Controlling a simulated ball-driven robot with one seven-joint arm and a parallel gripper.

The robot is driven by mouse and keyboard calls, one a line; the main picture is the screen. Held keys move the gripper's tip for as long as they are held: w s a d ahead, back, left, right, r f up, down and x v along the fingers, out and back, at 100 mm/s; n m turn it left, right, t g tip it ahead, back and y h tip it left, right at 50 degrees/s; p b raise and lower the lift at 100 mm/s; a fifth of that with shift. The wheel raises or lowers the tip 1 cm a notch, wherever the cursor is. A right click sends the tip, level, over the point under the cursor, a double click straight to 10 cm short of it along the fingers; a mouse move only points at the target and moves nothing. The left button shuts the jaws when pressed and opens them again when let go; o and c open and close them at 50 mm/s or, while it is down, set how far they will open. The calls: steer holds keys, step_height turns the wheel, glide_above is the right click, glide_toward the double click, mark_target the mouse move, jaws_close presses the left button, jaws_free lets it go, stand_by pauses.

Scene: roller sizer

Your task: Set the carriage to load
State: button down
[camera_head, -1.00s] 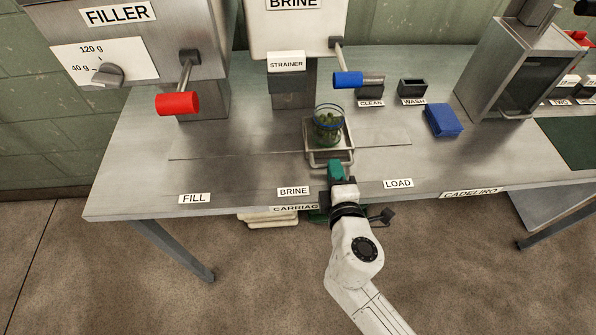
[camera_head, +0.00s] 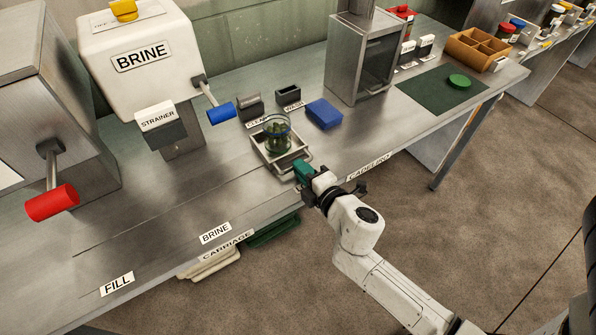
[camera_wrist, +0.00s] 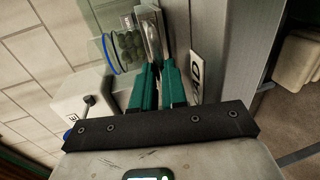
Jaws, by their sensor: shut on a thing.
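The carriage (camera_head: 284,163) is a small metal tray on the bench track, right of the BRINE label (camera_head: 215,233). A glass jar (camera_head: 278,133) with a blue band and green contents stands upright on it. My gripper (camera_head: 301,172), with green fingers, is shut on the carriage's front handle. In the wrist view, my gripper (camera_wrist: 157,68) closes on the metal handle (camera_wrist: 152,32), with the jar (camera_wrist: 124,46) beyond. The LOAD label (camera_wrist: 197,78) is partly cut off by the gripper there and hidden behind my arm in the head view.
The brine machine (camera_head: 141,58) with its blue-handled lever (camera_head: 221,113) stands behind the track. A blue cloth-like block (camera_head: 324,114) lies right of the carriage. A green mat (camera_head: 441,93) and a divided wooden tray (camera_head: 478,50) are farther right.

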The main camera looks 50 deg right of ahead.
steer(key=shift+s+d+f, duration=0.1)
steer(key=shift+s+d, duration=0.05)
steer(key=shift+d, duration=0.1)
steer(key=c, duration=1.4)
jaws_free()
steer(key=shift+d, duration=0.1)
steer(key=shift+c, duration=0.2)
steer(key=shift+s+a, duration=0.25)
steer(key=shift+s, duration=0.1)
steer(key=b+v, duration=0.3)
steer(key=v, duration=0.7)
steer(key=shift+d, duration=0.1)
